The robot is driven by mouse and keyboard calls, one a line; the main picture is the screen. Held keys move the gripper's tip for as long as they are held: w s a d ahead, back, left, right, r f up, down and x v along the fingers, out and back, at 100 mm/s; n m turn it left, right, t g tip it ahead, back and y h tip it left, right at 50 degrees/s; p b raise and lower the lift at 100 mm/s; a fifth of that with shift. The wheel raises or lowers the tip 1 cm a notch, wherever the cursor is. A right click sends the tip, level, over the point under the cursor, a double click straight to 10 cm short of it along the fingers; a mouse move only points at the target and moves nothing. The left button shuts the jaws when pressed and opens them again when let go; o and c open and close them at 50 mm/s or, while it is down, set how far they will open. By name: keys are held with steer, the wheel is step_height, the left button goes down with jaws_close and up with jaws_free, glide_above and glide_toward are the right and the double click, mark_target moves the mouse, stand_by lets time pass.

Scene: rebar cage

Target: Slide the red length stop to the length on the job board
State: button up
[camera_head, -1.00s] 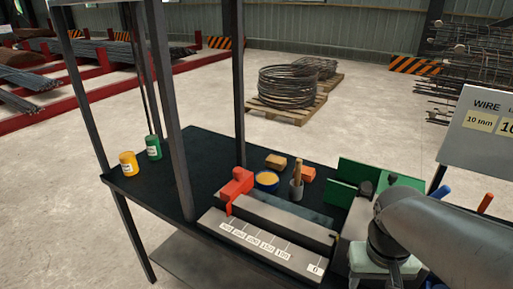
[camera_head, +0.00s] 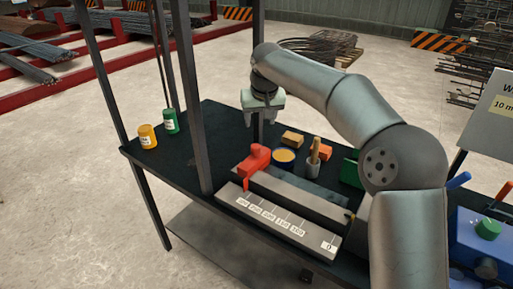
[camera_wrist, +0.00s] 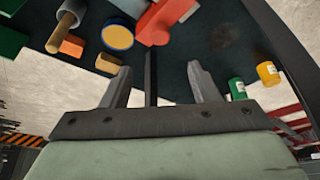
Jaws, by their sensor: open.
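The red length stop (camera_head: 254,160) sits at the left end of the grey measuring rail on the dark bench, near the largest marks of the white scale (camera_head: 275,223). The scale runs to 0 at its right end. The stop also shows at the top of the wrist view (camera_wrist: 165,19). My gripper (camera_head: 262,112) is above the back of the bench, behind the stop and apart from it. In the wrist view its two fingers (camera_wrist: 160,82) stand apart with nothing held. The job board (camera_head: 492,108) is cut off at the right edge, and only part of its writing shows.
Behind the rail stand a blue-rimmed tin (camera_head: 284,158), a grey cup with a wooden handle (camera_head: 314,160) and orange and tan blocks (camera_head: 292,139). Yellow (camera_head: 147,136) and green (camera_head: 170,121) bottles stand at the left. Dark frame posts (camera_head: 190,110) rise from the bench.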

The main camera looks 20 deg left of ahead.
mark_target(256, 147)
steer(key=p+x, duration=0.3)
steer(key=x, duration=1.4)
steer(key=shift+w+a+f, duration=0.1)
steer(key=shift+w+a, duration=0.05)
jaws_close()
